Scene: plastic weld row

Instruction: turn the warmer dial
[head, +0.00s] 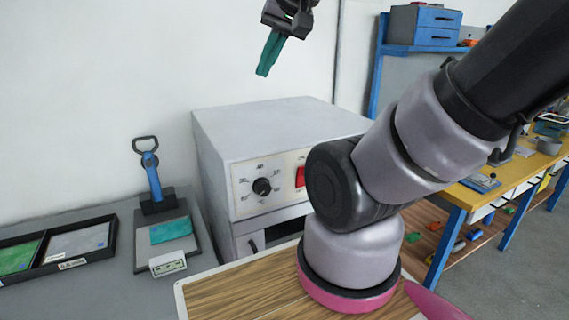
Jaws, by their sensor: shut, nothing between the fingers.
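The warmer (268,125) is a pale grey box against the white wall, in the middle of the head view. Its dial (262,187) is a round black knob on the front panel, with a printed scale around it. A red switch (300,177) sits to the right of the dial. My gripper (266,70) is high above the warmer, near the top edge, with teal fingers pointing down. It is shut and empty, well apart from the dial. My arm hides the right part of the warmer's front.
A blue-handled tool (151,172) stands on a grey plate at the left, with a teal piece (171,230) in front. A black tray (103,241) holds green and grey sheets. A wooden board (232,298) lies in front. A yellow workbench (505,178) stands at the right.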

